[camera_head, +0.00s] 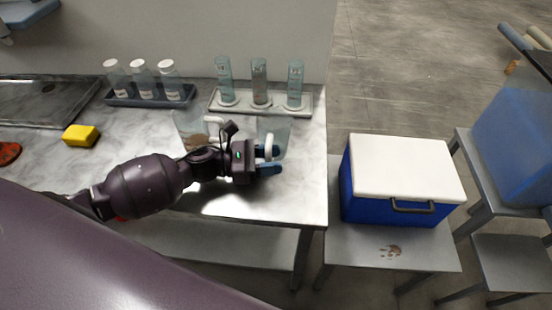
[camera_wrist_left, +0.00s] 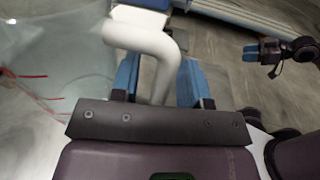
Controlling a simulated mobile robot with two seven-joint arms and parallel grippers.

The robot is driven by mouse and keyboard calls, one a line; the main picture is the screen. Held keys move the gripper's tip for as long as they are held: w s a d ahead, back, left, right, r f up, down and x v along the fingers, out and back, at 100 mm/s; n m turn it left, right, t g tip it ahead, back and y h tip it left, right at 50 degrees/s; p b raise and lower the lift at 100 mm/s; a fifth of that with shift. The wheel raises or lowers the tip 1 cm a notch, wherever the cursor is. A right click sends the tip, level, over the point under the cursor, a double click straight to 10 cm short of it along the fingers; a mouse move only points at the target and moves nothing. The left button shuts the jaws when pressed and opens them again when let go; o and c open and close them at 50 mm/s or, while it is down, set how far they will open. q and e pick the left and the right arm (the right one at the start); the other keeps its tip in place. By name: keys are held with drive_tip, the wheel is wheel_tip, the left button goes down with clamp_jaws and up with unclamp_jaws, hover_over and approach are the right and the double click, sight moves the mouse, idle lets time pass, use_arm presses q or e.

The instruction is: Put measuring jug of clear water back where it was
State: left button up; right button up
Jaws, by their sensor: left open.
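The clear measuring jug (camera_head: 281,128) with a white handle stands on the marble bench near its right edge. My left gripper (camera_head: 271,160) is in front of it, open, with its blue fingers spread about the handle. In the left wrist view the white handle (camera_wrist_left: 148,42) passes between the two open fingers, and the jug's clear wall with red marks (camera_wrist_left: 50,65) fills the left side. The water level is hard to make out. My right gripper (camera_wrist_left: 262,53) shows small at the right of that view; its opening is unclear.
A second jug (camera_head: 188,127) with brownish contents stands left of my left gripper. Behind are a rack of glass cylinders (camera_head: 242,102) and a tray of white-capped bottles (camera_head: 148,98). A yellow sponge (camera_head: 81,135) lies left. A blue cooler (camera_head: 400,180) stands beyond the bench's right edge.

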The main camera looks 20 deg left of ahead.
use_arm(q)
drive_tip(key=b+v, duration=0.1)
drive_tip(key=v, duration=0.8)
drive_tip(key=shift+s+a+f, duration=0.1)
drive_tip(key=shift+s+f, duration=0.05)
drive_tip(key=shift+s+a, duration=0.15)
drive_tip(key=shift+a, duration=0.2)
drive_tip(key=shift+s+a, duration=0.2)
drive_tip(key=shift+a, duration=0.2)
use_arm(e)
drive_tip(key=shift+w+a+f, duration=0.15)
drive_tip(key=shift+w+f, duration=0.1)
drive_tip(key=shift+w, duration=0.1)
drive_tip(key=shift+s+f, duration=0.15)
drive_tip(key=shift+s, duration=0.1)
use_arm(q)
drive_tip(key=shift+s, duration=0.1)
